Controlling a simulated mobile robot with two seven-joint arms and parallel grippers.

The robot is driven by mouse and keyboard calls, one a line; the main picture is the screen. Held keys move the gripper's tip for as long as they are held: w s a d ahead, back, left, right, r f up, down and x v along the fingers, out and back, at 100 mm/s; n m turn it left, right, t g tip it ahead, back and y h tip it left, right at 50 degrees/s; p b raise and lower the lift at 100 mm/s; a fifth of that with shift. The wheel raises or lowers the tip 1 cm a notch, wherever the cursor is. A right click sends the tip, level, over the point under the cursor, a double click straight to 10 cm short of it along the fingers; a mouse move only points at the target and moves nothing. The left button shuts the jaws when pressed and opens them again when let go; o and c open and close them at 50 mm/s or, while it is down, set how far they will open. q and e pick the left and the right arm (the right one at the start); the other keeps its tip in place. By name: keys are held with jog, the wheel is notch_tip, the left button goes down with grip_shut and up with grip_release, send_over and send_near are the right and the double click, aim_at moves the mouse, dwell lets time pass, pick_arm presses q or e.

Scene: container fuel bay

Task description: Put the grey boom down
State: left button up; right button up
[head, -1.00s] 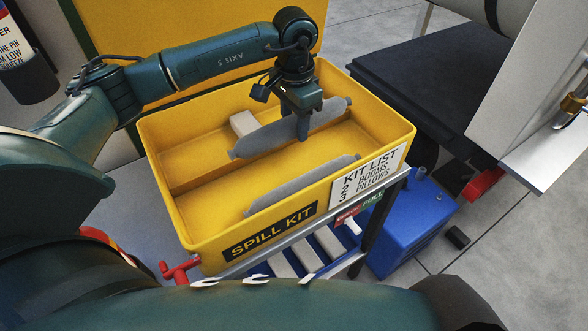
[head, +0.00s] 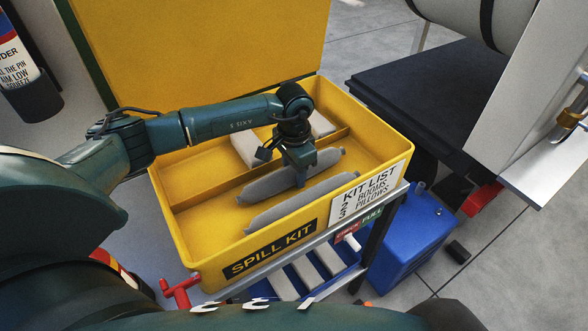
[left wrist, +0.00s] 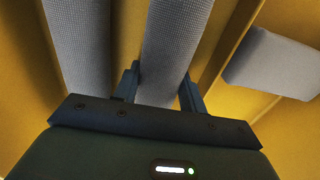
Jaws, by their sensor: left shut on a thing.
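My left gripper (head: 301,178) is shut on the grey boom (head: 262,187), about midway along it. The boom is low inside the yellow spill kit box (head: 160,213), in the front compartment. It lies roughly parallel to a second grey boom (head: 285,211), which is nearer the front wall. I cannot tell whether the held boom touches the floor. In the left wrist view my gripper's fingers (left wrist: 162,88) stand on either side of the held boom (left wrist: 172,45), with the other boom (left wrist: 82,45) to the left, a gap apart. My right gripper is out of view.
Behind the divider (head: 205,197), a pale pillow (head: 246,150) lies in the rear compartment, partly hidden by my arm. The box's lid (head: 190,50) stands open behind. A blue container (head: 410,235) stands right of the stand. A dark platform (head: 430,85) is at the back right.

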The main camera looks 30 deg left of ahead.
pick_arm(q)
jog(key=shift+f+b, duration=0.2)
jog(key=shift+b, duration=0.1)
jog(key=o, duration=1)
notch_tip(320, 180, up, 12)
jog(key=shift+r, duration=0.25)
